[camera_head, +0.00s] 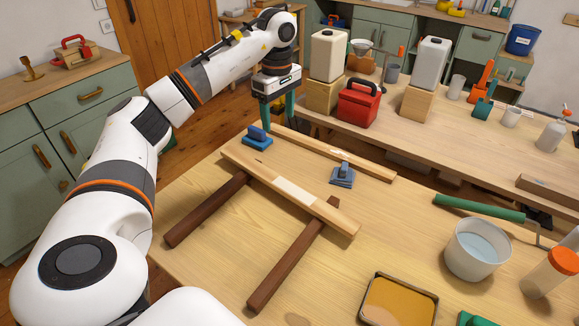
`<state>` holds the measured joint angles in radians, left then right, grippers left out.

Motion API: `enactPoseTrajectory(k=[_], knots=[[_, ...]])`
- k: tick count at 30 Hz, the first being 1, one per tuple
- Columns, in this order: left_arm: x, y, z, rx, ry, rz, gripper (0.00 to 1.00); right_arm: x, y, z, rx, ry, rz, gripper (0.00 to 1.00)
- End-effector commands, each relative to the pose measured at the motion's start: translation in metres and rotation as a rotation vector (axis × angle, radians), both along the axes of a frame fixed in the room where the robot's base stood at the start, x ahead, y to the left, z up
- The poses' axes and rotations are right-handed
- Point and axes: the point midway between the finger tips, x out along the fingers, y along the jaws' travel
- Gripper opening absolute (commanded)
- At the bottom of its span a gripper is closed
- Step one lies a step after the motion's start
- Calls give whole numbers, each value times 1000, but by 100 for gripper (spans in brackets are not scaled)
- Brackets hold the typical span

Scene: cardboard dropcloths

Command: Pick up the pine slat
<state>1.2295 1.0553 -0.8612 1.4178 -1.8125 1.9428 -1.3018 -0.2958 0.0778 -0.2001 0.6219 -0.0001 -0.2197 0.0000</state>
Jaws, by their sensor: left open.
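Two pale wooden slats lie on the near table, and I cannot tell by name which is the pine slat. The far slat (335,155) runs along the back edge, its left end near my left gripper. The front slat (240,163) rests across two dark brown bars and has a whitish patch on its middle. My left gripper (272,112) points down at the back left of the table, its teal fingers apart and nothing seen between them. Its fingertips are partly hidden behind the table edge and blue block. My right gripper is not in view.
A blue block tool (257,138) and a blue-grey clamp-like item (342,175) sit beside the slats.

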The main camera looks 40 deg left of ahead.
Motion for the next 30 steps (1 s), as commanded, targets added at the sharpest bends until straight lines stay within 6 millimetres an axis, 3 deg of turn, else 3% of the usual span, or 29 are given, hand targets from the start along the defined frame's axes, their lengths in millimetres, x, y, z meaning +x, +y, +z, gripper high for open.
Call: enactPoseTrajectory(k=[12,24,30], knots=[[0,0,-34,0,0,0,66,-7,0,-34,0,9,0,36],[0,0,-92,0,0,0,66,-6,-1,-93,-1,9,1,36],[0,0,-109,1,3,0,66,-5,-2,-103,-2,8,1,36]])
